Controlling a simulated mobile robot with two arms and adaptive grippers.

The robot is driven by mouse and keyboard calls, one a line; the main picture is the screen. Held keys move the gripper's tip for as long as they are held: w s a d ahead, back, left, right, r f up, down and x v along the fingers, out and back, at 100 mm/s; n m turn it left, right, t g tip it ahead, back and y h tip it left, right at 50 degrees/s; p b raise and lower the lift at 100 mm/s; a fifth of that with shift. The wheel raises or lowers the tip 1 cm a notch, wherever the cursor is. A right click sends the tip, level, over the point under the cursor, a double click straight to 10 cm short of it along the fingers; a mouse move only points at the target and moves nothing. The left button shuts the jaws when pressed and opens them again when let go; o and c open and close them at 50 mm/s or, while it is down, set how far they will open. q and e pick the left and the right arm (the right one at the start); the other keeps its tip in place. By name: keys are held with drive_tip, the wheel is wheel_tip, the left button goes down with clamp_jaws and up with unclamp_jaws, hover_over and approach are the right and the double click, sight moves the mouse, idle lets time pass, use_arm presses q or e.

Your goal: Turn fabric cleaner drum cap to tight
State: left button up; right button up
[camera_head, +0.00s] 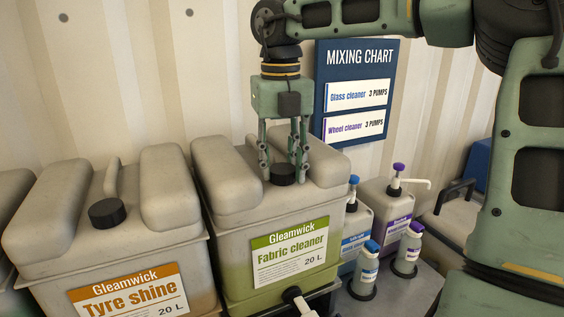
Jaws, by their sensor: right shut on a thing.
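The fabric cleaner drum (235,240) is a beige 20 L can with a green label, standing in the middle of the head view. Its black cap (283,174) sits on top, between the two raised shoulders of the drum. My right gripper (283,165) points straight down over the cap, with its fingers around it and shut on it. The far side of the cap is hidden behind the fingers. How tight the cap is cannot be told. My left gripper is not in the view.
The tyre shine drum (60,228) with its black cap (107,212) stands close on the left. Pump bottles (388,208) and small spray bottles (367,268) stand close on the right. A black tap (293,295) sticks out at the front. The mixing chart (357,88) hangs behind.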

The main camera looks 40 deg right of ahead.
sight(280, 169)
drive_tip(key=o, duration=1.1)
drive_tip(key=shift+a+f, duration=0.1)
drive_tip(key=shift+c, duration=0.2)
drive_tip(key=shift+r, duration=4.05)
